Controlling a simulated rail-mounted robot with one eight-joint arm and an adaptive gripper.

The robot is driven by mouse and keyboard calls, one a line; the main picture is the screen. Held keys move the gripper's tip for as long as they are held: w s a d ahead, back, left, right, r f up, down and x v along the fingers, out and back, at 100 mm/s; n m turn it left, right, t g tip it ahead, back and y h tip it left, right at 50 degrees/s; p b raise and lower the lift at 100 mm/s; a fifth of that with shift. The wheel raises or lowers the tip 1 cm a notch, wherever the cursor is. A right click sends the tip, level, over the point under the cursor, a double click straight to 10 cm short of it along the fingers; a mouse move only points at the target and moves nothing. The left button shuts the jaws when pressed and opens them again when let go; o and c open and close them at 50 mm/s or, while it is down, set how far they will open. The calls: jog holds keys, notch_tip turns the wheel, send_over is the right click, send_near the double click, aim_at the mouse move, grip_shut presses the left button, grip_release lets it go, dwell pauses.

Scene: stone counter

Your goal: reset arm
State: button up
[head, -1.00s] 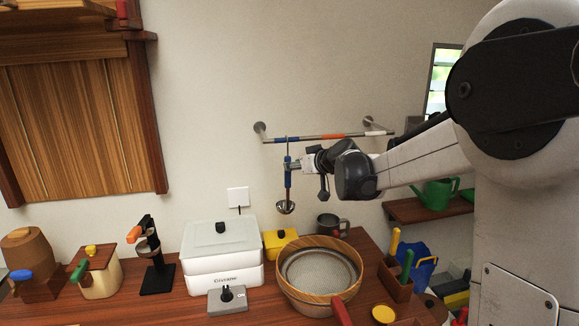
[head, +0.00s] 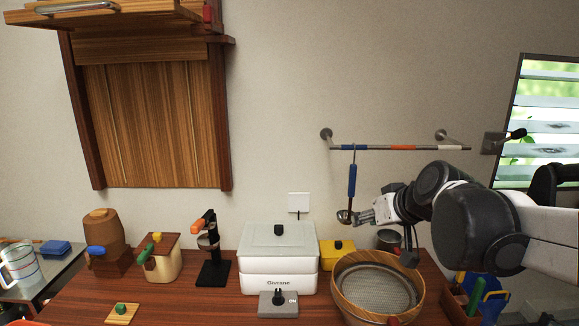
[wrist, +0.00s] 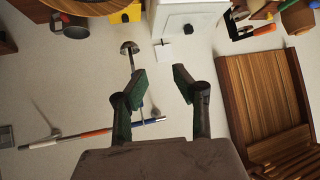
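My gripper (head: 362,217) is at the right of the hanging ladle, near the height of its bowl. In the wrist view its two fingers (wrist: 160,79) are spread apart with nothing held between them. The ladle has a blue handle (head: 352,181) and hangs from the wall rail (head: 415,148). Its metal bowl (head: 344,216) is just left of the fingers. In the wrist view the ladle bowl (wrist: 129,47) shows beyond the left finger, which partly covers the handle. I cannot tell whether finger and ladle touch.
Below on the wooden counter stand a white box (head: 279,260), a yellow box (head: 340,253), a metal mug (head: 388,240) and a large round sieve (head: 348,290). A wooden cabinet (head: 150,125) is on the wall at left. A louvred window (head: 540,120) is at right.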

jog(key=s+d+f+m+g+h+b, duration=0.1)
jog(key=s+f, duration=0.5)
jog(key=s, duration=0.5)
jog(key=s+d+f+m+g+h+b, duration=0.1)
jog(key=s+f+h, duration=0.1)
jog(key=s+f, duration=0.4)
jog(key=s, duration=0.5)
jog(key=shift+s+d+m+b, duration=0.25)
jog(key=shift+s+m+b, duration=0.1)
jog(key=shift+m+b, duration=0.05)
